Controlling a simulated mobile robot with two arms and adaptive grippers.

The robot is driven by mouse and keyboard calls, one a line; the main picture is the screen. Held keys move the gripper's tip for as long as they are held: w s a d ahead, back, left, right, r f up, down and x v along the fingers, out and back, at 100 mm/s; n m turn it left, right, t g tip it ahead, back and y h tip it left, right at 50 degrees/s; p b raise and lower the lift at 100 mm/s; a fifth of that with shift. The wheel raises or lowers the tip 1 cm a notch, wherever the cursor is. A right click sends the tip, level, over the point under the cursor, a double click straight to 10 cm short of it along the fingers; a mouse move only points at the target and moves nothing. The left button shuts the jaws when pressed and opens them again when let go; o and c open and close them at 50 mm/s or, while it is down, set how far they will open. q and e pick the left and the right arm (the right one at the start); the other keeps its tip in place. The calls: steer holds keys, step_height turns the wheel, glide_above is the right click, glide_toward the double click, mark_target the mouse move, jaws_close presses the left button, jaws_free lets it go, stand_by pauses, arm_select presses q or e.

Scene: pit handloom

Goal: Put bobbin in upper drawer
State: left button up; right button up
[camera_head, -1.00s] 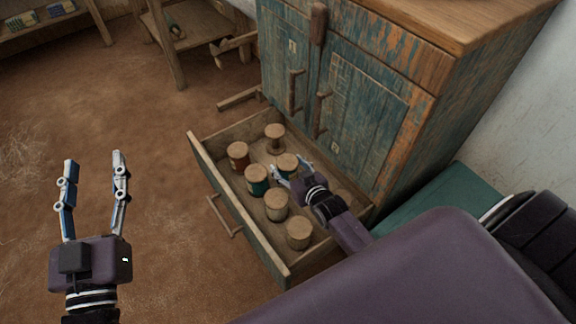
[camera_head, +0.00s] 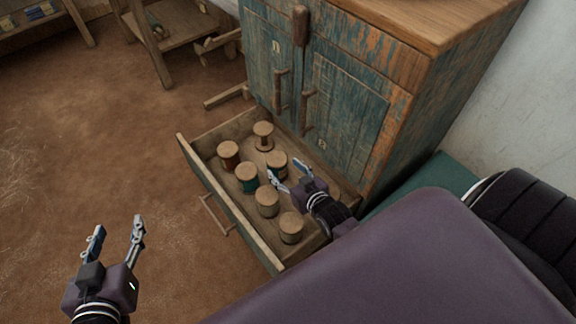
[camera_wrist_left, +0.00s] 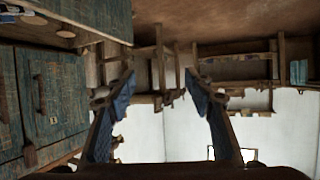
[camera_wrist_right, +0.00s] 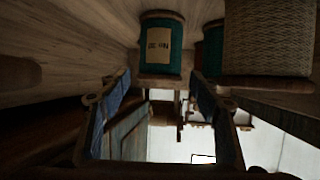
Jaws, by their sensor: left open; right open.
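The low drawer (camera_head: 205,178) of the worn blue cabinet is pulled open. It holds several bobbins: a red one (camera_head: 229,158), a teal one (camera_head: 246,181), another teal one (camera_head: 277,166), a slim brown one (camera_head: 263,132) and pale ones (camera_head: 267,203). My right gripper (camera_head: 284,172) is open and empty, low over the drawer beside the second teal bobbin. In the right wrist view a labelled teal bobbin (camera_wrist_right: 160,45) shows beyond the fingers, with a pale woven bobbin (camera_wrist_right: 268,40) nearer. My left gripper (camera_head: 117,233) is open and empty, away from the drawer at lower left.
The cabinet's doors (camera_head: 345,110) are shut above the open drawer. A closed panel (camera_head: 380,42) runs above them under the wooden top. A wooden stand (camera_head: 185,35) is behind. The earth floor (camera_head: 95,150) at left is clear.

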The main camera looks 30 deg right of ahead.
steer(key=shift+v, duration=0.75)
steer(key=shift+a+r, duration=0.15)
arm_select(q)
steer(key=s+f+g, duration=0.1)
steer(key=s+a+f, duration=0.1)
steer(key=f, duration=0.1)
steer(key=shift+g+y, duration=0.3)
steer(key=shift+g, duration=0.1)
arm_select(e)
steer(key=s+a+r+n+g+y, duration=0.1)
steer(key=s+a+r, duration=0.3)
steer(key=r, duration=0.5)
steer(key=s+a+r+n+g+y, duration=0.1)
steer(key=s+a+r, duration=0.4)
steer(key=a+r, duration=0.3)
steer(key=shift+r+n, duration=0.3)
steer(key=shift+r, duration=0.25)
arm_select(q)
steer(key=shift+s+r, duration=0.1)
arm_select(e)
steer(key=shift+a, duration=0.1)
